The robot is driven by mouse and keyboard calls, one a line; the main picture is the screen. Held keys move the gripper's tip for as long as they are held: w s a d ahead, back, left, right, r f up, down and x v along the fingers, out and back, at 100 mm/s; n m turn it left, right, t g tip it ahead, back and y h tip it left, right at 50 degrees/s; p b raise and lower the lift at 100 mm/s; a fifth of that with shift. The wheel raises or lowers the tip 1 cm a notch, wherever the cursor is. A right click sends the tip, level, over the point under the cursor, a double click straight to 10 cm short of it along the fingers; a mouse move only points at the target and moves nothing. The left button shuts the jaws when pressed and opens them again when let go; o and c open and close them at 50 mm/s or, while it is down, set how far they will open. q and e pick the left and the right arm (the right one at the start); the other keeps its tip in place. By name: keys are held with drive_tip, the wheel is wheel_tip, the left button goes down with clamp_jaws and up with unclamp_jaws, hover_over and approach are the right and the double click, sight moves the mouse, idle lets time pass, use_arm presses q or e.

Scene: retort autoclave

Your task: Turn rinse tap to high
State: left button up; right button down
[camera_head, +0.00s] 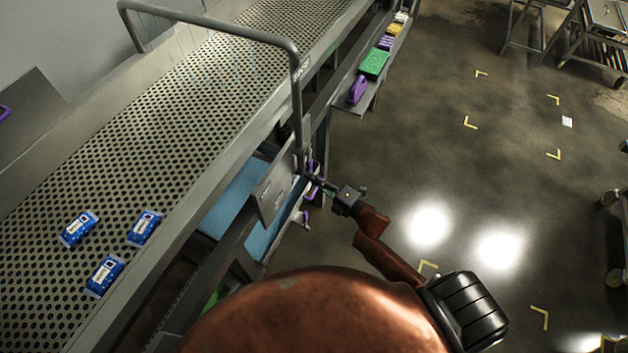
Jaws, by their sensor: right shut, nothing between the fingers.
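My right gripper (319,184) is shut and empty. Its fingertips are beside the conveyor's outer side, close to the foot of the grey pipe arch (297,100) and a small grey panel (273,188). I cannot make out the rinse tap's handle or its setting; that spot is small, dark and partly covered by the gripper. I cannot tell whether the fingers touch anything. Thin bluish streaks (212,58) show under the arch over the belt. My left gripper is not in view.
The perforated conveyor (150,150) carries blue packs (104,275) at lower left. A side shelf (371,92) holds a purple bottle (357,89) and a green box (374,63). Open floor (470,150) with yellow corner marks lies to the right. Metal stands (598,40) are at upper right.

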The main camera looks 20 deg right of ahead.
idle(0.4)
drive_tip(key=s+d, duration=0.1)
drive_tip(key=s, duration=1.1)
drive_tip(key=s+d+f+m+g+h, duration=0.1)
drive_tip(key=d+f+m+h, duration=0.25)
drive_tip(key=f, duration=0.75)
drive_tip(key=s+d+f+m+g+h, duration=0.15)
drive_tip(key=d+f+m, duration=0.3)
drive_tip(key=f, duration=0.55)
drive_tip(key=s+d+f+m+g+h, duration=0.1)
drive_tip(key=s+d+f+m+g, duration=0.2)
drive_tip(key=f, duration=0.5)
drive_tip(key=s+d+f+m+g+h, duration=0.1)
drive_tip(key=s+f+m, duration=0.1)
drive_tip(key=s+f, duration=0.45)
drive_tip(key=s+a+f+m+g, duration=0.1)
drive_tip(key=s+f+m+g, duration=0.2)
drive_tip(key=s+f, duration=0.4)
drive_tip(key=s+a+f+m+g, duration=0.1)
drive_tip(key=s+f+m+g, duration=0.1)
drive_tip(key=s+f, duration=0.5)
drive_tip(key=s+a+f+m+g+h, duration=0.1)
drive_tip(key=s+f+m+g, duration=0.2)
drive_tip(key=s+f, duration=0.4)
drive_tip(key=s+m, duration=0.1)
drive_tip(key=s, duration=0.8)
drive_tip(key=shift+s+a+g, duration=0.2)
drive_tip(key=shift+a+g, duration=0.1)
drive_tip(key=shift+g, duration=0.05)
